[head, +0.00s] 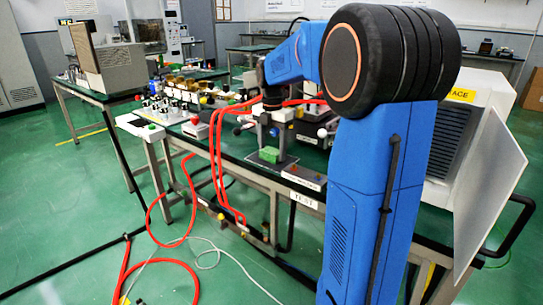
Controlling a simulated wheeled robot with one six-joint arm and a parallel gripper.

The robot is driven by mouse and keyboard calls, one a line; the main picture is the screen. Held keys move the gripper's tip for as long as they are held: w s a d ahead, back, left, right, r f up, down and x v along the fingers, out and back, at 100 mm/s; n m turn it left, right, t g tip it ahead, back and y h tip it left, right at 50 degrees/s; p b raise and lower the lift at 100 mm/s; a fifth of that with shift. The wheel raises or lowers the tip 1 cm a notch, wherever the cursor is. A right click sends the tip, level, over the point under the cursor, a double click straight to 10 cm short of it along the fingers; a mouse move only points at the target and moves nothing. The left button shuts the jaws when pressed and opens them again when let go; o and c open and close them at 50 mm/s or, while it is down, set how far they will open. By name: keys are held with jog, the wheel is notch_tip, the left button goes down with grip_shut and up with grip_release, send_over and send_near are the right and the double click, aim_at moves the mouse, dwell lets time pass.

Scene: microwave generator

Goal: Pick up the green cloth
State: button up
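A small green folded piece, which looks like the green cloth (270,156), lies on the bench near its front edge, in the middle of the head view. My blue arm reaches over the bench from the right. My gripper (272,138) points down just above the green piece. It is small and dark here, and its fingers blend with grey parts behind it. I cannot tell whether it touches the cloth or whether its fingers are open or shut.
The dark green bench (232,160) carries several valves and fittings (185,92) to the left. Red hoses (217,150) hang over its front edge to the floor. A white cabinet (490,95) with an open panel (490,195) stands at the right, partly behind my arm.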

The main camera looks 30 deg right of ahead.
aim_at(272, 150)
jog(key=c, duration=0.4)
jog(key=shift+o, duration=0.2)
notch_tip(272, 150, up, 10)
jog(key=o, duration=0.6)
jog(key=shift+c, duration=0.2)
jog(key=c, duration=0.4)
